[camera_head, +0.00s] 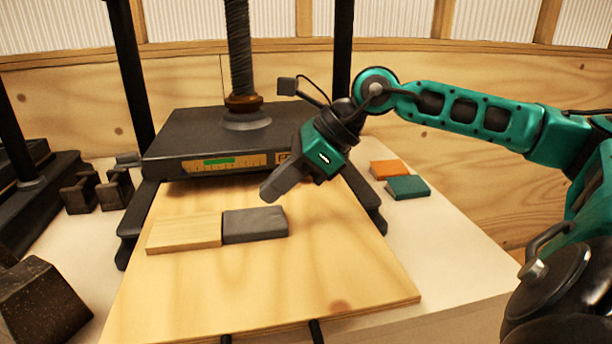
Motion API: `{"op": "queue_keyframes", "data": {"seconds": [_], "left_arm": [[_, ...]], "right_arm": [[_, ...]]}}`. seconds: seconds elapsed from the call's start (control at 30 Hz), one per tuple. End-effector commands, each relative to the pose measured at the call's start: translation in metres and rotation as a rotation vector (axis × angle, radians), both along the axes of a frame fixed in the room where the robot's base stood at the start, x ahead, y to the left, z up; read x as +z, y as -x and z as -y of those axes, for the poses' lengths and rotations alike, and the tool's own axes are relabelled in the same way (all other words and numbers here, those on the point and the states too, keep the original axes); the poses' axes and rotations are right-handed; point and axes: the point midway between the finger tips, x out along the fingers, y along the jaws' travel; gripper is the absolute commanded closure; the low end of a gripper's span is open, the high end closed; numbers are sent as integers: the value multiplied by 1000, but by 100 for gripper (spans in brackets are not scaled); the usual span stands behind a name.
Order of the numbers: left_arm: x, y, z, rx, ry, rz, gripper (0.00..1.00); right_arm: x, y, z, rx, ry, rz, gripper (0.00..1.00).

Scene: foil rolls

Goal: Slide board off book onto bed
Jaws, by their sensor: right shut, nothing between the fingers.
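A pale wooden board (184,233) lies on the wooden bed (270,290) of a press. A grey book (255,224) lies flat just right of the board. Their facing edges meet or nearly meet, and I cannot tell whether any of the board overlaps the book. My right gripper (270,192) is shut and empty, tilted down to the left, with its tips above and behind the book, apart from it in the picture. My left gripper is not in view.
The press's dark platen (215,140) with its screw (238,50) stands behind the book. An orange block (389,169) and a teal block (408,187) lie right of the press. Dark blocks (97,190) stand at left. The bed's front is clear.

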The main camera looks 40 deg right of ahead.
Motion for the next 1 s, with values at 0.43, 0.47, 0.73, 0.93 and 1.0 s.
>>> {"op": "queue_keyframes", "data": {"seconds": [0.43, 0.47, 0.73, 0.93, 1.0], "left_arm": [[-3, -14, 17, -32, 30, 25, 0], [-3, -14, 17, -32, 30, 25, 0], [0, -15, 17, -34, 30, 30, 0], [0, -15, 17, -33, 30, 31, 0], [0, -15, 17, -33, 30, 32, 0]], "right_arm": [[33, 22, 27, -6, -1, 4, 100], [35, 23, 28, -6, -1, 4, 100], [41, 27, 31, -4, -2, 1, 100], [41, 27, 31, -4, -2, 1, 100], [41, 27, 31, -4, -2, 1, 100]]}}
